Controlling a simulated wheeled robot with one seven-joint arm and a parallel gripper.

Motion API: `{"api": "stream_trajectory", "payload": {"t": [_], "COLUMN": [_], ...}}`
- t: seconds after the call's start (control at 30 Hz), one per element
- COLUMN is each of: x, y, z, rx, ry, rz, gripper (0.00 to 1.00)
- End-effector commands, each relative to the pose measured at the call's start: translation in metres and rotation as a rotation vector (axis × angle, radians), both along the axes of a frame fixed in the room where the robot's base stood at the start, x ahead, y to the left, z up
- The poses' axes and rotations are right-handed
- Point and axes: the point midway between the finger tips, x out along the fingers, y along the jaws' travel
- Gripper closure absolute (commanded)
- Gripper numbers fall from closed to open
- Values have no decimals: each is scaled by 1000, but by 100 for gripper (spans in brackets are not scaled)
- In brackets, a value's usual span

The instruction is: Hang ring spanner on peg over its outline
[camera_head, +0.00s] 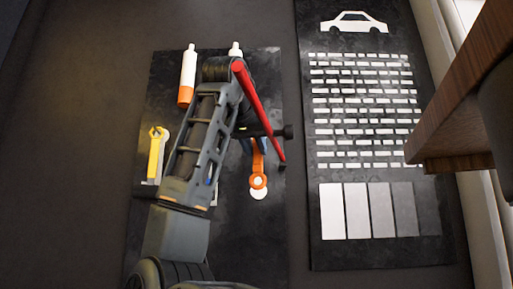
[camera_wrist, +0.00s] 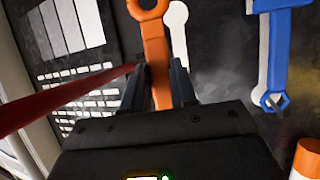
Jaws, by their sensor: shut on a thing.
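The orange ring spanner (camera_head: 258,168) is held between the fingers of my gripper (camera_wrist: 164,85), with its ring end pointing away from the gripper. The spanner also shows in the wrist view (camera_wrist: 156,50). A white spanner-shaped outline (camera_head: 259,195) shows on the dark tool panel (camera_head: 240,240). In the wrist view the outline (camera_wrist: 179,35) lies beside the spanner, to its right, so the two are offset. The spanner's gripped end is hidden by my gripper. I cannot see the peg clearly or tell the gap to the panel.
A red bar (camera_head: 258,110) crosses close beside my gripper. A blue spanner (camera_wrist: 272,60) hangs nearby. A yellow tool (camera_head: 155,155) and a white-orange bottle (camera_head: 187,75) are on the panel's left. A dark chart panel (camera_head: 325,255) stands right; a wooden edge (camera_head: 465,100) juts in.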

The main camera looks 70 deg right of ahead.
Motion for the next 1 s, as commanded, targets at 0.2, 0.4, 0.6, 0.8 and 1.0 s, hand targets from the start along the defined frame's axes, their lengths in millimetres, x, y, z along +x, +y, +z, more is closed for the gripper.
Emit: {"api": "stream_trajectory", "payload": {"t": [0.2,0.4,0.6,0.8,1.0], "x": [4,8,12,16,20], "y": [-10,-20,-30,-40,-50], "z": [-1,-2,-3,-4,-5], "rx": [2,2,2,2,2], "ry": [1,1,2,2,1], "rz": [-2,-1,-1,-1,-2], "gripper": [100,100,100,100,100]}}
